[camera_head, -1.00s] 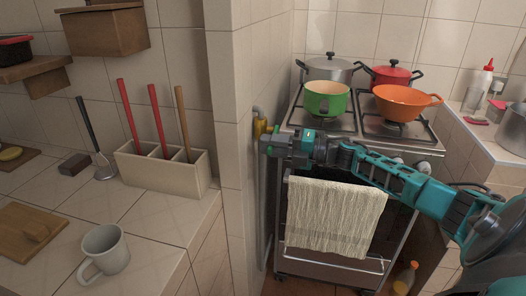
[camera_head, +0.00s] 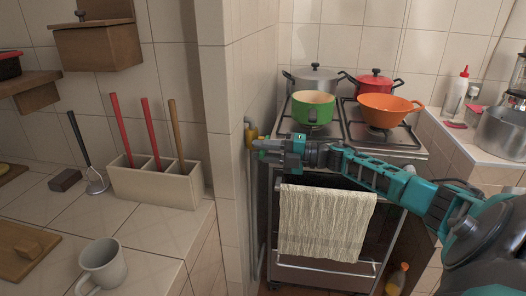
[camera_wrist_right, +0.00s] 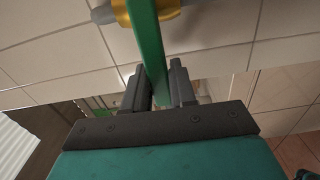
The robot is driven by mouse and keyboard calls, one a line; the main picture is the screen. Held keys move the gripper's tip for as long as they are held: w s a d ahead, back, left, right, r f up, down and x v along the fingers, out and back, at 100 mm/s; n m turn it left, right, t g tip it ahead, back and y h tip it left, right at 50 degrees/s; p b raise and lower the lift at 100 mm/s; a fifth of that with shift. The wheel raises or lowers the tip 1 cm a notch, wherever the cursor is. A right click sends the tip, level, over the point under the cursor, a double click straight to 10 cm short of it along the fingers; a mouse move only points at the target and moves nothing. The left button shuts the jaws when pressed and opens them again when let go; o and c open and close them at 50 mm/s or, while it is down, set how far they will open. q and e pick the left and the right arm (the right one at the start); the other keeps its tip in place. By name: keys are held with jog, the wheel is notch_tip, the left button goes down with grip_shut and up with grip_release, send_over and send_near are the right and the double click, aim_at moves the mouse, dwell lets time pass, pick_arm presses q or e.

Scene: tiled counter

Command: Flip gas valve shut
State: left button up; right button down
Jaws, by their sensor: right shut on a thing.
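The gas valve (camera_head: 250,133) is a yellow brass fitting on a grey pipe at the wall corner, left of the stove. In the right wrist view its brass body (camera_wrist_right: 150,12) shows at the top. Its long green handle (camera_wrist_right: 146,38) runs down from the body between the fingers. My right gripper (camera_head: 262,150) is at the valve, shut on the green handle; its two dark fingers (camera_wrist_right: 158,85) stand on either side of it. In the head view the gripper hides most of the handle. My left gripper is not in view.
The stove (camera_head: 395,143) right of the valve carries a green pot (camera_head: 313,108), an orange pan (camera_head: 387,110) and other pots. A towel (camera_head: 325,220) hangs on its front. A tiled wall edge (camera_head: 228,180) stands close left of the pipe. A mug (camera_head: 103,265) sits on the left counter.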

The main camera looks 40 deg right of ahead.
jog(key=shift+r, duration=0.15)
jog(key=c, duration=1)
grip_release()
jog(key=v, duration=1.3)
